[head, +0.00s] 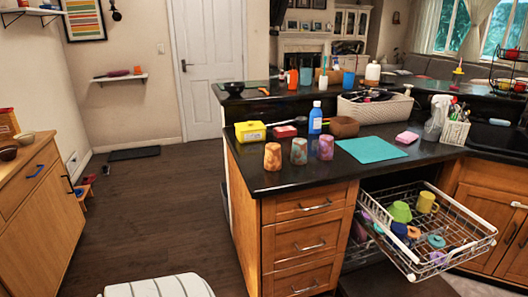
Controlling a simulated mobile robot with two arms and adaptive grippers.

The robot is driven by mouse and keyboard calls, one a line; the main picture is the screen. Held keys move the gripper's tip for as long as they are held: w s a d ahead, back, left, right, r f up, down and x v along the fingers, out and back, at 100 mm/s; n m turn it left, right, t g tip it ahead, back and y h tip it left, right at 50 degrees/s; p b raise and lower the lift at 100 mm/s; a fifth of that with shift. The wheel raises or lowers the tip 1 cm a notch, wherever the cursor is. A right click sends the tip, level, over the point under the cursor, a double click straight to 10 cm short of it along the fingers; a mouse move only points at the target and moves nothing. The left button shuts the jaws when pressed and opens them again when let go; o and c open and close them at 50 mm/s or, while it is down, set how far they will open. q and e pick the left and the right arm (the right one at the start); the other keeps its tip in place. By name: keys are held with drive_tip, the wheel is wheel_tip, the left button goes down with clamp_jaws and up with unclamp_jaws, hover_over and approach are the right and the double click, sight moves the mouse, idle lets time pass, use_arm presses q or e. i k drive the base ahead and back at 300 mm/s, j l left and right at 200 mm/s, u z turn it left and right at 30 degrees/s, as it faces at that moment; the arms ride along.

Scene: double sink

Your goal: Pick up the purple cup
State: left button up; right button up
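The purple cup (326,147) stands on the black counter (345,174), at the right end of a row of three marbled cups. A green-and-pink cup (299,151) and an orange-brown cup (272,156) stand to its left, with small gaps between them. Neither of my grippers shows in the head view.
A teal mat (371,149), a blue bottle (315,117) and a brown container (344,127) stand near the cups. A pulled-out wire dish rack (480,247) with several dishes juts out below the counter. The floor (150,205) at left is mostly clear.

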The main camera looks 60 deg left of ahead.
sight(326, 146)
drive_tip(key=u, duration=1.65)
